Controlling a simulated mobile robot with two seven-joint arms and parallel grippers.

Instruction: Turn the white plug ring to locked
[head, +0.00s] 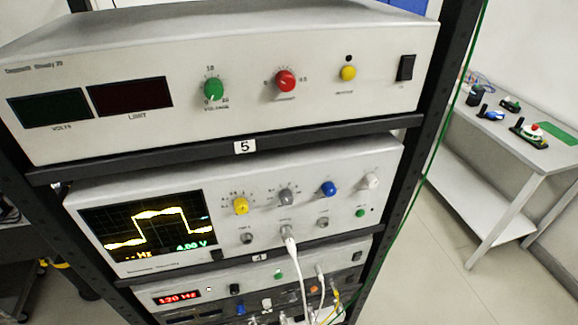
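A white plug (290,245) sits at a socket on the lower front of the oscilloscope (140,262), and a white cable hangs down from it. A ring on the plug is too small to make out, and so is its turn position. A second, smaller white plug (320,274) shows lower down, on the unit below, also with a cable. I cannot tell from the picture alone which plug the task names. Neither of my grippers is in view.
A power supply (330,110) with green, red and yellow knobs fills the rack shelf (200,158) above the oscilloscope. The black rack post (440,110) stands right of the units, with a green cable along it. A side table (530,160) holds small parts. Floor between is clear.

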